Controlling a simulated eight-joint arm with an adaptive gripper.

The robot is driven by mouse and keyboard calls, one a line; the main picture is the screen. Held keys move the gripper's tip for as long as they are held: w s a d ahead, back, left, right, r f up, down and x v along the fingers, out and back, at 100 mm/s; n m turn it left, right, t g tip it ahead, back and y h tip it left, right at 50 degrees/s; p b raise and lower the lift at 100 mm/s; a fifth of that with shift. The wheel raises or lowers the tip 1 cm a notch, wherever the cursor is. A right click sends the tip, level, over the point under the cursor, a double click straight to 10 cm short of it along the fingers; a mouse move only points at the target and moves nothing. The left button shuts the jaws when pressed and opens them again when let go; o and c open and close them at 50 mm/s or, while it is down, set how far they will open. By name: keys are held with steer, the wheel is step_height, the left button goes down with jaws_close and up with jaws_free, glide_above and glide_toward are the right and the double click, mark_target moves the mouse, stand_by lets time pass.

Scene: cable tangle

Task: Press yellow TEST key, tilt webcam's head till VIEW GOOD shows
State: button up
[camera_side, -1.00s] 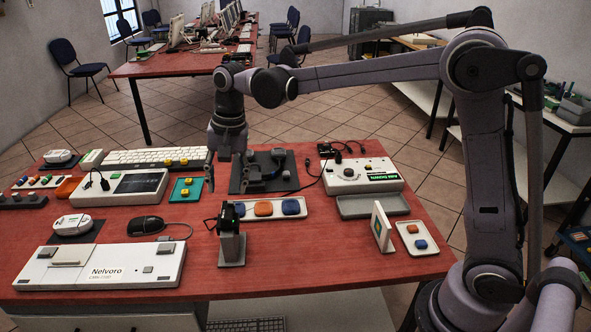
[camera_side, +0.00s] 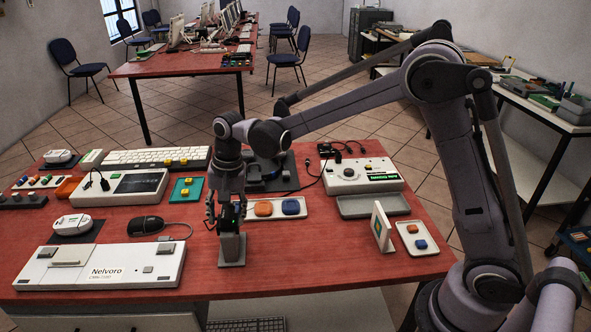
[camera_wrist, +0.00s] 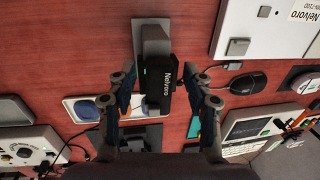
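The webcam has a black head (camera_wrist: 164,86) marked Nelvoro, on a grey stand (camera_side: 231,250) near the table's front. My gripper (camera_side: 228,214) is low over the webcam and hides much of its head in the side view. In the wrist view the fingers of my gripper (camera_wrist: 164,92) are open on either side of the head, with visible gaps. A white test box (camera_side: 362,175) at the right has a dark display (camera_side: 383,177) with green lettering too small to read surely. I cannot make out which key is the yellow TEST key.
A white tray with orange and blue pieces (camera_side: 291,207) lies just right of the webcam. A black mouse (camera_side: 145,225) and a white Nelvoro unit (camera_side: 60,270) are to the left. A teal pad with yellow keys (camera_side: 187,189) lies behind. An upright white card (camera_side: 381,228) stands at the right.

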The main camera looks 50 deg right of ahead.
jaws_close()
steer(key=shift+s+d+t+y, duration=0.15)
steer(key=shift+d+t+y, duration=0.05)
steer(key=shift+t+y, duration=0.3)
steer(key=shift+o, duration=0.3)
jaws_free()
steer(key=v, duration=1.2)
steer(key=shift+s, duration=0.1)
